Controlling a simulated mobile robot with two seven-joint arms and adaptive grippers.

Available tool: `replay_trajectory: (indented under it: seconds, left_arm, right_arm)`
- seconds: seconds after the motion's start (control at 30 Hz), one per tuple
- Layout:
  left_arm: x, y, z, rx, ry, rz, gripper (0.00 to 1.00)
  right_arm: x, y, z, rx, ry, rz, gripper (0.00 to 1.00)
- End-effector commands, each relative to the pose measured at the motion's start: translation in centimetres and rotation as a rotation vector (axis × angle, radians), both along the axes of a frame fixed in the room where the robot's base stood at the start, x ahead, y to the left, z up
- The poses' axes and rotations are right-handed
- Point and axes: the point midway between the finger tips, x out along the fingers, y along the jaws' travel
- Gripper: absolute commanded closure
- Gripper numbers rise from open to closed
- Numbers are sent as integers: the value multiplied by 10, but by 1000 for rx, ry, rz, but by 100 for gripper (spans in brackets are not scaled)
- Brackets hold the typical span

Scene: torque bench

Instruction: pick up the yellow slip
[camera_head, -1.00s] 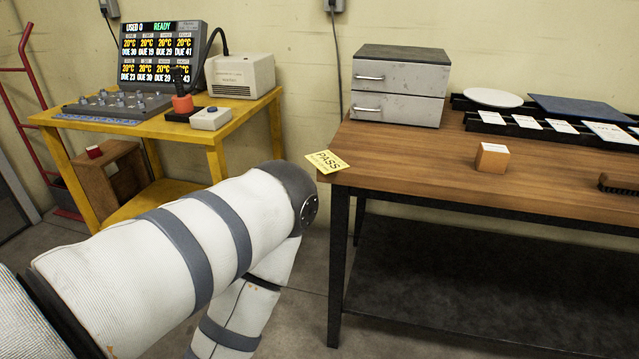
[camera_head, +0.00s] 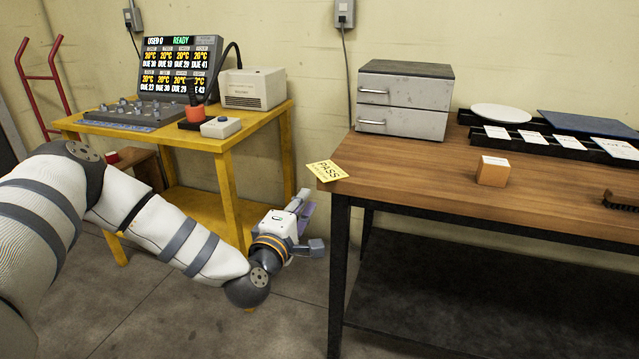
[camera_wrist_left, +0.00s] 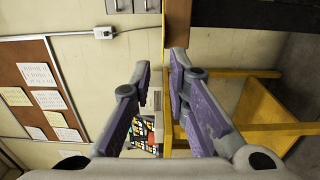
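The yellow slip (camera_head: 327,171), printed PASS, lies at the left end of the wooden bench top (camera_head: 420,180), with part of it sticking out past the edge. My left gripper (camera_head: 303,205) is below and to the left of the slip, in the gap between the yellow table and the bench, apart from both. In the left wrist view its two purple-padded fingers (camera_wrist_left: 160,75) stand apart with nothing between them. The slip cannot be made out in the left wrist view. My right gripper is not in view.
The yellow table (camera_head: 225,142) carries a display (camera_head: 178,70), a beige box (camera_head: 253,88) and a button box (camera_head: 221,127). A grey drawer cabinet (camera_head: 403,98) and an orange-sided block (camera_head: 492,171) stand on the bench. The bench leg (camera_head: 338,270) is close to my gripper's right.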

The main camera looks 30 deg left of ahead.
Motion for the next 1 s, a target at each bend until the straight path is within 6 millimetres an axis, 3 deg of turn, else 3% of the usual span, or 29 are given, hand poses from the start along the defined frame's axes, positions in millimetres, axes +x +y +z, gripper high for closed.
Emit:
replay_trajectory:
  seconds: [0.23,0.5,0.7,0.93,1.0]
  left_arm:
    - [39,9,-10,3,12,0,84]
    - [81,18,-7,4,10,-3,84]
    - [93,21,-4,3,9,-4,84]
    - [94,21,-2,2,8,-4,84]
    - [94,21,-3,2,8,-4,92]
  right_arm:
    - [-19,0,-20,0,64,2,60]
    - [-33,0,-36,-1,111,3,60]
    - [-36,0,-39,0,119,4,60]
    - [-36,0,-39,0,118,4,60]
    - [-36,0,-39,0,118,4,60]
